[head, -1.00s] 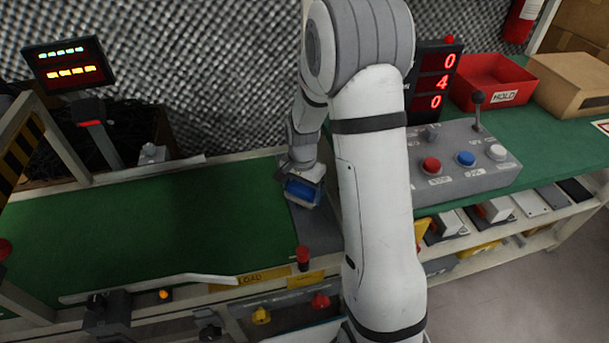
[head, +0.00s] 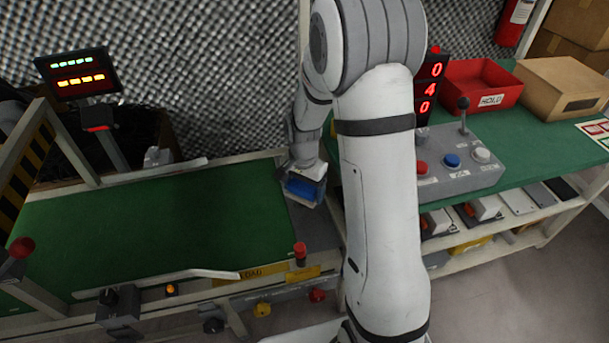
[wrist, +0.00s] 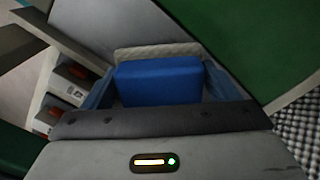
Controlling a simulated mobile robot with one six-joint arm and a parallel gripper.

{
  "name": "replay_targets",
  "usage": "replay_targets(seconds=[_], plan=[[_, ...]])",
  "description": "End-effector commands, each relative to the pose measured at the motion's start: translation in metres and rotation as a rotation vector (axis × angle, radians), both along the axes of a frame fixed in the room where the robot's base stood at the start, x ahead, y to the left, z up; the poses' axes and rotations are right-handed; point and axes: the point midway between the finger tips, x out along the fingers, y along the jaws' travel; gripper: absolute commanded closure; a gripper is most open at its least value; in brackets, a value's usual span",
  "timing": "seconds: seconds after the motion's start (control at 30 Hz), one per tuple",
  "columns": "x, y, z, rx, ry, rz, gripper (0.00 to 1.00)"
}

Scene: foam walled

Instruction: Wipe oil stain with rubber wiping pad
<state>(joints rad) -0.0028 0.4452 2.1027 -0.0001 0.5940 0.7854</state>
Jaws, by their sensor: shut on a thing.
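My gripper (head: 305,180) is shut on a blue wiping pad (head: 304,190) at the right end of the green conveyor belt (head: 150,235). In the wrist view the blue pad (wrist: 158,80) sits between the jaws, with a pale, textured strip along its far edge. The pad is over or on a grey plate (wrist: 150,22) beside the green belt; I cannot tell whether it touches. No oil stain can be made out clearly; the area under the pad is hidden, and my arm covers part of the plate.
A control box (head: 455,160) with buttons and a lever stands on the green bench at right, beside a red bin (head: 482,85) and a cardboard box (head: 560,85). A red button post (head: 300,253) stands at the belt's front edge. A display (head: 75,73) is at back left.

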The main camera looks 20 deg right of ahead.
Motion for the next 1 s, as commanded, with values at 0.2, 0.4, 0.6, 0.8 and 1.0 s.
replay_targets(seconds=[0.2, 0.4, 0.6, 0.8, 1.0], plan=[[0.000, 0.000, 0.023, 0.000, 0.000, -0.001, 0.40], [0.000, -0.001, 0.028, 0.000, 0.000, -0.002, 0.40], [0.000, -0.001, 0.027, 0.000, 0.000, -0.002, 0.40], [0.000, -0.001, 0.027, 0.000, 0.000, -0.002, 0.40], [-0.010, -0.003, 0.030, 0.000, 0.001, -0.006, 0.40]])
